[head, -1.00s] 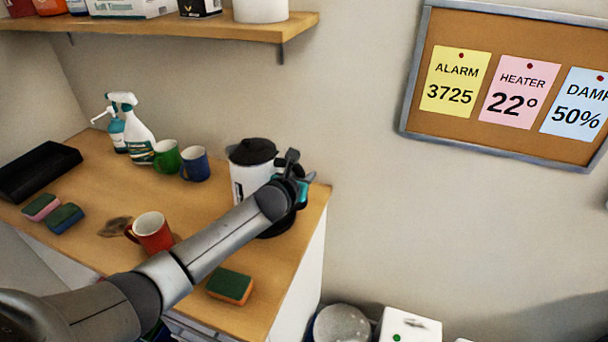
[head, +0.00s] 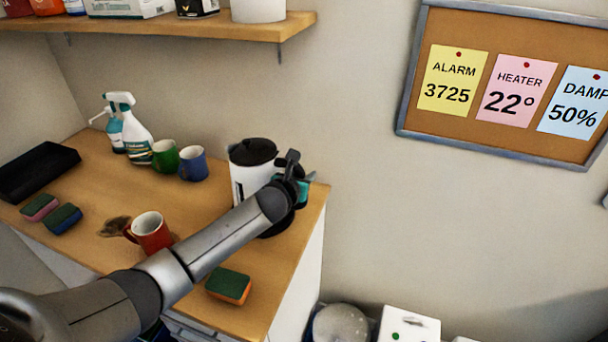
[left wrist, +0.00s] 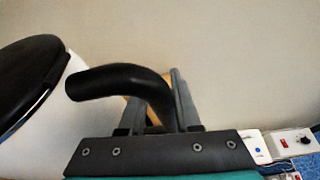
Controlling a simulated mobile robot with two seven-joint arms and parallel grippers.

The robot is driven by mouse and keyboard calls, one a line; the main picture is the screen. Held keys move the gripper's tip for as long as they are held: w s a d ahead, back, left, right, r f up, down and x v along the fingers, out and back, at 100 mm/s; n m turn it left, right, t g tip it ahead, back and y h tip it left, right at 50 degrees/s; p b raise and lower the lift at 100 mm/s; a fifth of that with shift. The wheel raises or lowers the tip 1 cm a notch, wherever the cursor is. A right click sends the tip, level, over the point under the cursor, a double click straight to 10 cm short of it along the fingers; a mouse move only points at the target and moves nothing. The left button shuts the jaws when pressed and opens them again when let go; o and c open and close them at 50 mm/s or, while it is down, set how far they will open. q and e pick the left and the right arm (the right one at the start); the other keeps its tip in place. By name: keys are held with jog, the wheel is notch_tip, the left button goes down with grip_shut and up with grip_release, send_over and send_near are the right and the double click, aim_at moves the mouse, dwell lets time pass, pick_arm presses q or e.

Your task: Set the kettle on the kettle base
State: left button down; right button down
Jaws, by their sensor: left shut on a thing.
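The white kettle (head: 243,184) with a black lid stands upright near the right end of the wooden counter. My left gripper (head: 290,170) is at its right side, shut on the black handle. In the left wrist view the kettle (left wrist: 82,125) is at the left, and its curved handle (left wrist: 125,82) runs between the fingers of my left gripper (left wrist: 158,100). A dark part (head: 277,228) shows low behind my arm at the kettle's foot. It may be the kettle base, but my arm hides most of it, so I cannot tell whether the kettle rests on it.
A red mug (head: 152,232), a green-and-orange sponge (head: 229,286), a blue mug (head: 193,164) and a green mug (head: 165,156) stand around the kettle. Spray bottles (head: 132,130) and a black tray (head: 38,170) are farther left. The counter's right edge is close to the kettle.

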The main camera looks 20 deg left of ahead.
pick_arm(q)
jog(key=shift+a+f, duration=0.1)
jog(key=shift+f, duration=0.15)
jog(key=c, duration=1)
grip_release()
jog(key=shift+o, duration=0.4)
jog(key=shift+s+f, duration=0.15)
jog(key=shift+f, duration=0.15)
jog(key=p+v, duration=0.2)
jog(key=v, duration=0.1)
jog(key=shift+r+p, duration=0.25)
jog(key=shift+p, duration=0.15)
jog(key=p+v, duration=0.6)
jog(key=v, duration=0.1)
jog(key=shift+s, duration=0.35)
jog(key=shift+r, duration=0.1)
